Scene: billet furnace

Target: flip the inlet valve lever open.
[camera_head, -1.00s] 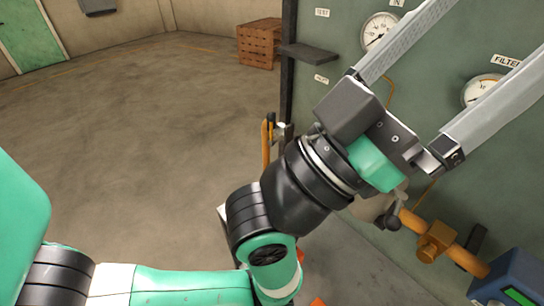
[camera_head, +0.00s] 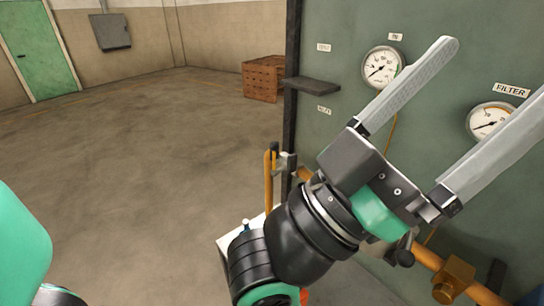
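My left gripper (camera_head: 498,72) is open, its two long grey fingers spread wide and pointing up and right, with nothing between them. One fingertip runs past the right edge. It is in front of the green panel (camera_head: 345,75), near its gauges. An upright orange lever (camera_head: 268,180) with a dark top stands at the panel's left edge, left of my gripper and apart from it. A dark knobbed handle (camera_head: 404,252) shows beside the orange pipe (camera_head: 428,258), partly behind my wrist. I cannot tell for sure which is the inlet valve lever. My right gripper is not in view.
Two round gauges, one at the upper middle (camera_head: 382,67) and one labelled FILTER (camera_head: 490,121), sit on the panel. A dark shelf (camera_head: 311,85) juts out left. The floor (camera_head: 130,150) at left is open.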

